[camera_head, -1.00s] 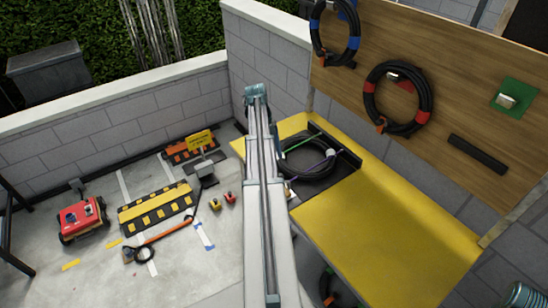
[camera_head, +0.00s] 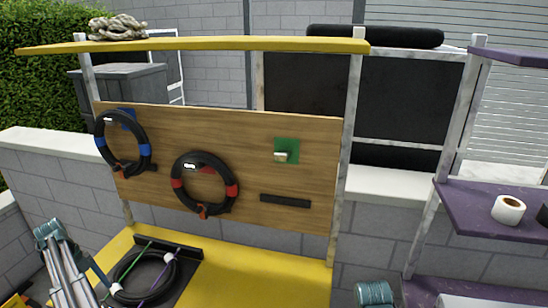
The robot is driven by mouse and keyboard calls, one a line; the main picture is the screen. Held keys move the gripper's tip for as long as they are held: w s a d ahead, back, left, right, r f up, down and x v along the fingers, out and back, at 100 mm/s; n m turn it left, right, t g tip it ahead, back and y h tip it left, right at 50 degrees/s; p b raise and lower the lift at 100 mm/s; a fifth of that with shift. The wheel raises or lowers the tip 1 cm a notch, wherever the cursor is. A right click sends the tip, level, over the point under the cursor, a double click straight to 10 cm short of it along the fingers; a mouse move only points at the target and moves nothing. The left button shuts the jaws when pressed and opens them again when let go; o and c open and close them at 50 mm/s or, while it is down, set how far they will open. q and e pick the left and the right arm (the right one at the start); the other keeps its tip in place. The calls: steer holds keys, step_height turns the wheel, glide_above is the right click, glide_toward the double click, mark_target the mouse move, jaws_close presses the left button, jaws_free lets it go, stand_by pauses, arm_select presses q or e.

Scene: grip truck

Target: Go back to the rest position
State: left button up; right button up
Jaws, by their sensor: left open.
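My left gripper (camera_head: 47,230) shows as the teal end of the pale grey arm at the lower left of the head view. It is open and I see nothing held in it. It appears to the left of the black cable coil (camera_head: 122,268), which lies on the yellow bench top (camera_head: 270,275) with green, purple and white bands. A ribbed teal part (camera_head: 375,293), which seems to belong to my right arm, shows at the bottom edge. Its jaws cannot be made out.
A wooden board (camera_head: 255,170) holds a blue-banded coil (camera_head: 103,135) and a red-banded coil (camera_head: 178,170). A yellow shelf (camera_head: 220,43) carries rope (camera_head: 118,27). A purple shelf (camera_head: 475,205) at right holds a white roll (camera_head: 508,209). A block wall (camera_head: 45,155) stands behind.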

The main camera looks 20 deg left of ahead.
arm_select(q)
steer(key=b+x, duration=1.1)
steer(key=x, duration=0.1)
steer(key=shift+w+d+f, duration=0.1)
steer(key=shift+f, duration=0.3)
steer(key=shift+r, duration=0.1)
steer(key=p+v, duration=1.2)
steer(key=v, duration=0.2)
steer(key=b+x, duration=1.2)
steer(key=x, duration=0.2)
steer(key=shift+f+b, duration=0.25)
steer(key=shift+b, duration=0.05)
step_height(320, 180, up, 7)
steer(key=p, duration=0.7)
steer(key=shift+r, duration=0.1)
steer(key=shift+d, duration=0.45)
